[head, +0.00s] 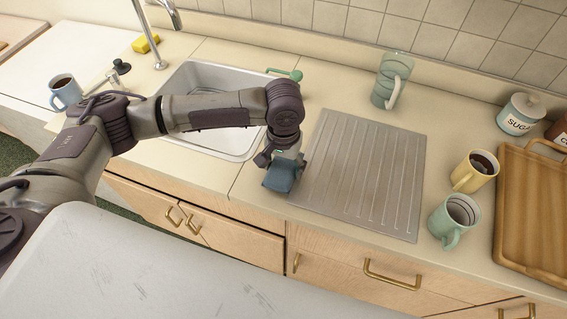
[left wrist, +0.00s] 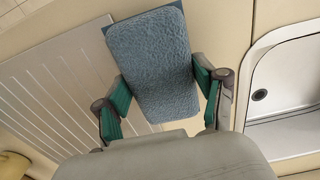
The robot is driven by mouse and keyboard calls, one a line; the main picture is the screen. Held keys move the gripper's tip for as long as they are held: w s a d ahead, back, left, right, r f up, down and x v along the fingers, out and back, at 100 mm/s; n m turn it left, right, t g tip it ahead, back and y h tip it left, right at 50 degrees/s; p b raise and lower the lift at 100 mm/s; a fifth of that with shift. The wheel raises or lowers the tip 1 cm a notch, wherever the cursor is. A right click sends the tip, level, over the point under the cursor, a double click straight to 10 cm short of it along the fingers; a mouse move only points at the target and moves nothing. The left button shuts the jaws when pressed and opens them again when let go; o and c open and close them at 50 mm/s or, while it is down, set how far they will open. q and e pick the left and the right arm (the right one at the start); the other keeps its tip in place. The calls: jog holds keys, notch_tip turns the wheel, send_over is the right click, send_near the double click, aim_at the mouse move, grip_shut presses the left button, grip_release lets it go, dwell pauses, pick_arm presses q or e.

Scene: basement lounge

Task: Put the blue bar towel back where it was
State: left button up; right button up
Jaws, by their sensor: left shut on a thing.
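The blue bar towel (head: 279,177) is a small folded cloth with a fuzzy surface. It fills the middle of the left wrist view (left wrist: 153,65). My left gripper (head: 284,162) is shut on it, with a green-padded finger on each side of the towel (left wrist: 163,98). In the head view the towel hangs from the gripper near the counter's front edge, between the sink and the left edge of the grooved drainboard (head: 375,170). Whether it touches the counter I cannot tell. My right gripper is not in view.
The sink (head: 200,78) lies left, with a green-handled item (head: 286,74) at its back right corner. A green pitcher (head: 390,82) stands behind the drainboard. A yellow mug (head: 474,172), a green mug (head: 441,222) and a wooden tray (head: 508,220) are right. The drainboard is bare.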

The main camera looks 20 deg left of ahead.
aim_at(283, 167)
pick_arm(q)
jog(key=shift+f, duration=0.1)
jog(key=shift+f, duration=0.25)
jog(key=o, duration=1)
jog(key=shift+r, duration=0.25)
notch_tip(283, 167, up, 12)
jog(key=shift+r+b, duration=0.15)
jog(key=shift+b, duration=0.7)
